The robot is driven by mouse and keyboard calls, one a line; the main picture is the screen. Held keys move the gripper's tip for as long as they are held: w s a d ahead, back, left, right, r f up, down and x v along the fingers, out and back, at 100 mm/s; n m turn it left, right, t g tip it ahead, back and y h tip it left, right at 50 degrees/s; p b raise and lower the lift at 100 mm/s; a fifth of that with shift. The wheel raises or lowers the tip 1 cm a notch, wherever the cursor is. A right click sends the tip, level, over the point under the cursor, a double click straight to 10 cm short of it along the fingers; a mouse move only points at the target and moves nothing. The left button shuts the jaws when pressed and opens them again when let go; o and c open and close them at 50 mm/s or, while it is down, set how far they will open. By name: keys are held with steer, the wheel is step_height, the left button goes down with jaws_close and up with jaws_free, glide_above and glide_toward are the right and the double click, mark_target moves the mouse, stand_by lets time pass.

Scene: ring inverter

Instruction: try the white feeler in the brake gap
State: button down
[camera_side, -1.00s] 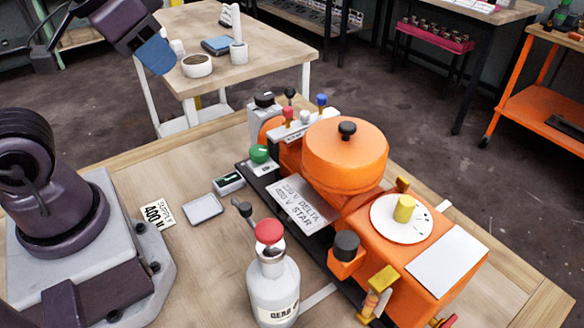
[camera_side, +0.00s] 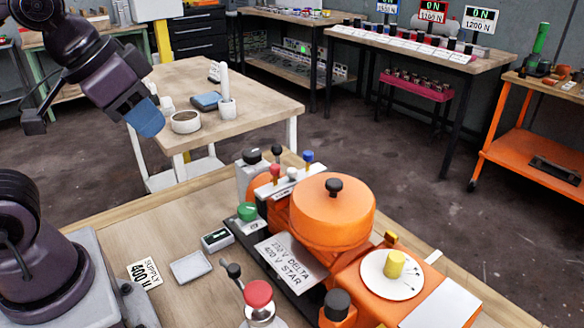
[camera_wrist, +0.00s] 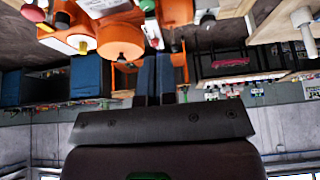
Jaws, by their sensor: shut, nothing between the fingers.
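The orange machine (camera_side: 330,215) stands on the wooden bench, with a round orange drum lid and a black knob on top. I cannot make out the brake gap. My gripper (camera_side: 148,120) has blue fingers, shut and empty, in the air left of that table's front part, well away from the machine. In the wrist view the fingers (camera_wrist: 155,72) are together, and the orange machine (camera_wrist: 120,40) appears inverted at upper left.
A white round dish (camera_side: 186,122) and a blue pad (camera_side: 206,101) lie on the small table. An orange trolley (camera_side: 530,150) stands far right.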

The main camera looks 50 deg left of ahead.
mark_target(292, 170)
steer(key=c, duration=1.4)
jaws_free()
steer(key=shift+f, duration=0.2)
steer(key=shift+o, duration=0.5)
steer(key=w+d+f+g, duration=0.1)
steer(key=w, duration=0.5)
steer(key=w+g, duration=0.2)
steer(key=w, duration=0.4)
steer(key=w+d+f+g, duration=0.1)
steer(key=w+g, duration=0.1)
steer(key=w, duration=0.4)
steer(key=shift+w+d+f, duration=0.3)
steer(key=shift+w+d, duration=0.05)
steer(key=shift+g, duration=0.3)
steer(key=w+f, duration=0.1)
steer(key=f, duration=0.6)
steer(key=w+f, duration=0.1)
steer(key=f, duration=0.3)
steer(key=shift+w+d, duration=0.15)
steer(key=shift+w, duration=0.2)
